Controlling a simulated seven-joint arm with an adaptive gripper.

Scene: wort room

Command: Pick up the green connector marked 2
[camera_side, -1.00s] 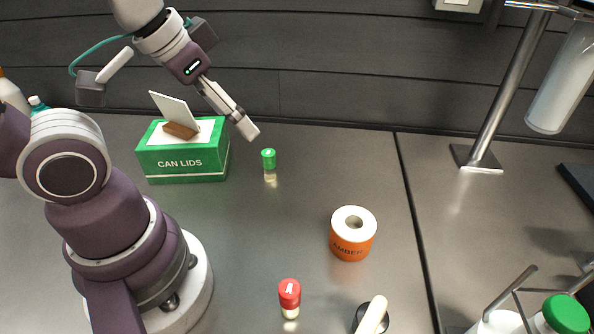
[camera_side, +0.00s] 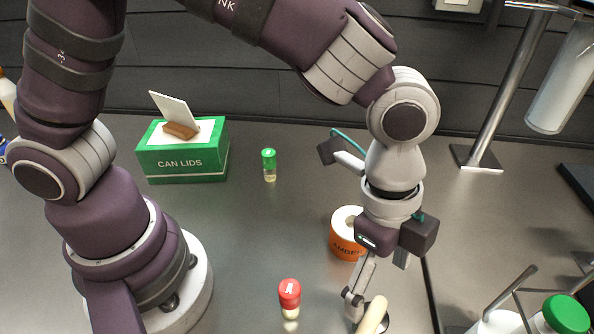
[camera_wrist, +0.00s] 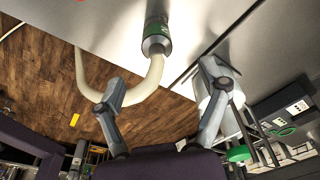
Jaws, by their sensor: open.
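In the wrist view, a metallic connector with a green band (camera_wrist: 156,40) sits at the end of a cream hose (camera_wrist: 90,85), at the bench's edge. A pale mark shows on the band, too small to read. My gripper (camera_wrist: 160,84) is open and empty, its fingers spread to either side below the connector in the picture and apart from it. In the side view, my gripper (camera_side: 357,297) points down at the front of the bench, beside the upper bend of the cream hose (camera_side: 372,314). The connector's green band cannot be made out there.
A red-capped vial (camera_side: 290,296) stands left of my gripper. An orange AMBER roll (camera_side: 345,240) is close behind it. A green-capped vial (camera_side: 269,166) and the CAN LIDS box (camera_side: 184,158) stand further back. A rack with a green-lidded jar (camera_side: 565,314) is at front right.

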